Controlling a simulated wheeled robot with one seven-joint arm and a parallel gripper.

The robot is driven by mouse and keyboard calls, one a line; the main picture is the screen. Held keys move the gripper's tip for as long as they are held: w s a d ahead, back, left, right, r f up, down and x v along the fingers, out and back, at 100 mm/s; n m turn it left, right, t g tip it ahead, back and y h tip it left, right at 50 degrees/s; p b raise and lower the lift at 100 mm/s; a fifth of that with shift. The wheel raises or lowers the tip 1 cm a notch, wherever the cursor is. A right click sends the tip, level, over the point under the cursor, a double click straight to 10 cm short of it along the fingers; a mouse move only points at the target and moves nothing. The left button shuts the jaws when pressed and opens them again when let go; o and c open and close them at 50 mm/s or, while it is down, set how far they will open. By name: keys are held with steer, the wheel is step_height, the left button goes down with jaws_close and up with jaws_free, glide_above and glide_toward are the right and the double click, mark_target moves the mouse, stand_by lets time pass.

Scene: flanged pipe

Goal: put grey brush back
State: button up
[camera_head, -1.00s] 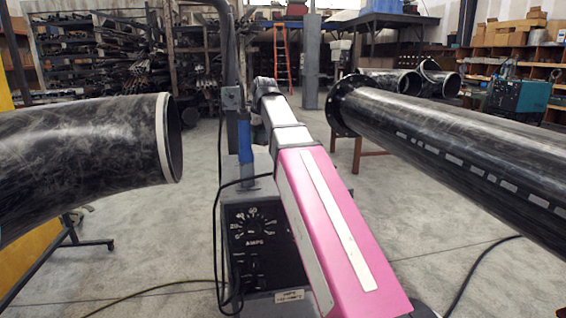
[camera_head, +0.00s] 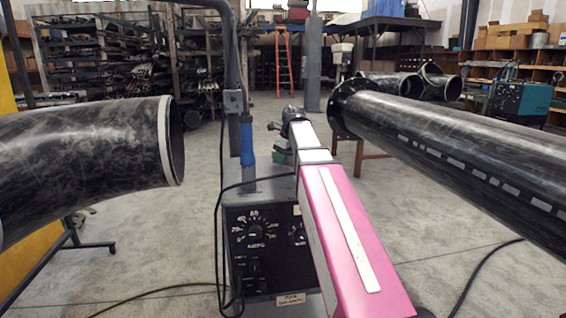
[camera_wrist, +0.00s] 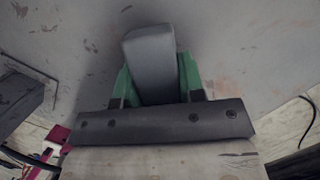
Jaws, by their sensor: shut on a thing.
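The grey brush shows in the wrist view as a plain grey block (camera_wrist: 150,58) between two green fingers. My gripper (camera_wrist: 155,82) is shut on it. In the head view, my arm reaches forward and my gripper (camera_head: 281,150) shows as a small green patch beside the dark wrist, over the far part of the grey welding machine's top (camera_head: 270,178). The brush cannot be made out in the head view. In the wrist view, a scuffed grey surface lies beyond the brush; whether the brush touches it I cannot tell.
A blue handle (camera_head: 247,140) and a post with a black cable (camera_head: 217,190) stand left of my gripper. A black pipe (camera_head: 90,155) is at left, and a long flanged pipe (camera_head: 450,140) at right. Open concrete floor (camera_head: 400,235) lies between.

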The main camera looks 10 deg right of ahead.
mark_target(290, 154)
steer(key=shift+f, duration=0.8)
steer(key=o, duration=0.8)
steer(key=shift+r, duration=0.1)
steer(key=v, duration=1.2)
